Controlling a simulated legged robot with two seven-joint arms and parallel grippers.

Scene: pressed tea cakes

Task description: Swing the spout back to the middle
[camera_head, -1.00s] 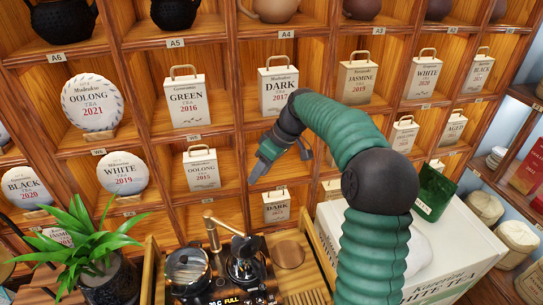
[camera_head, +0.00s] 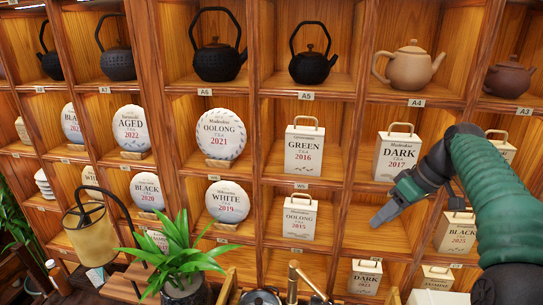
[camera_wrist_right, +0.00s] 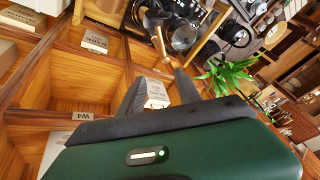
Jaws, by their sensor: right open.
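The spout (camera_head: 293,276) shows as a brass-coloured pipe at the bottom edge of the head view, its lower part cut off. In the right wrist view the spout (camera_wrist_right: 157,22) stands at the top centre, beyond my fingers, beside the glass and dark kettles (camera_wrist_right: 186,36). My right gripper (camera_head: 380,218) is in front of the shelf cubbies at the right of the head view, apart from the spout. Its two fingers (camera_wrist_right: 158,88) are spread and nothing is held between them. My left gripper is out of view.
A wooden shelf wall holds tea cakes, boxes such as the Green 2016 box (camera_head: 304,150), and teapots (camera_head: 219,60). A green plant (camera_head: 180,250) stands left of the spout, and a lamp (camera_head: 92,232) further left. Open air lies between gripper and spout.

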